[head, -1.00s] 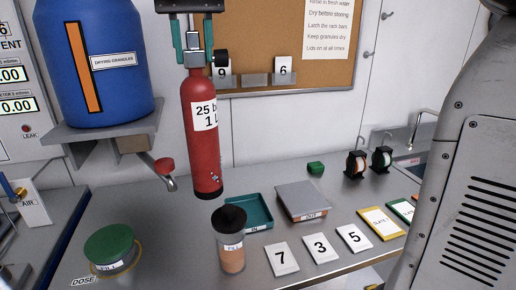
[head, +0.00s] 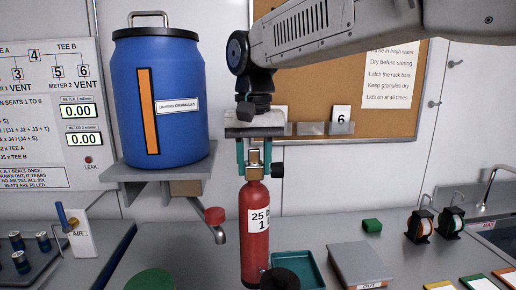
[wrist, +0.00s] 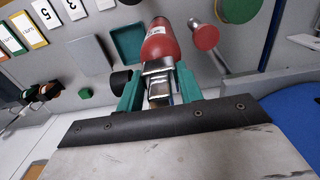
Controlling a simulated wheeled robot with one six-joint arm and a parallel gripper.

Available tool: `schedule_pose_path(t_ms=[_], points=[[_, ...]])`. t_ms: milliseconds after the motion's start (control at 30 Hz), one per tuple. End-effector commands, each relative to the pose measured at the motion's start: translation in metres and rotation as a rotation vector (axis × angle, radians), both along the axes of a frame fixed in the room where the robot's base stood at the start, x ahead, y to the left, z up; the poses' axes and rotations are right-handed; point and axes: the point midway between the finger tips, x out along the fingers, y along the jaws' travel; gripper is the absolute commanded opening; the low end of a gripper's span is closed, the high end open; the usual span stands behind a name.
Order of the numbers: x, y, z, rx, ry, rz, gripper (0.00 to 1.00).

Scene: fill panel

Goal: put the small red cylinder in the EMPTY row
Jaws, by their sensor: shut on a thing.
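The small red cylinder (head: 256,245) hangs upright below my gripper (head: 258,158) in the head view. It has a white label and a brass valve with a black knob. My gripper's green fingers are shut on its valve at the neck. The wrist view shows the cylinder (wrist: 165,43) beyond the fingers of my gripper (wrist: 158,92). The cylinder's base is partly covered by a black lid (head: 281,279) in front in the head view. I cannot tell whether its base touches anything. No row marked EMPTY can be made out.
A blue granule drum (head: 178,100) stands on a shelf at left, with a red-knobbed spout (head: 214,216) close to the cylinder. A teal tray (head: 311,262) and a grey-lidded OUT box (head: 358,266) lie right of it. Two small reels stand farther right.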

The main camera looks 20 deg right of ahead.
Motion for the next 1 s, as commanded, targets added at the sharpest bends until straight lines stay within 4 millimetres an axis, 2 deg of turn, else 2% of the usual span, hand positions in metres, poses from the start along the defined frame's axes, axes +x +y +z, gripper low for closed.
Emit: schedule_pose_path(t_ms=[233,500,933,967,1000], points=[[0.0,-0.001,-0.011,0.001,-0.004,-0.001,0.0],[0.0,-0.001,-0.04,0.0,-0.003,-0.002,0.0],[0.001,-0.001,-0.046,0.001,-0.004,-0.002,0.0],[0.0,-0.002,-0.047,0.0,-0.001,-0.002,0.45],[0.0,-0.002,-0.047,0.0,-0.001,-0.002,0.56]])
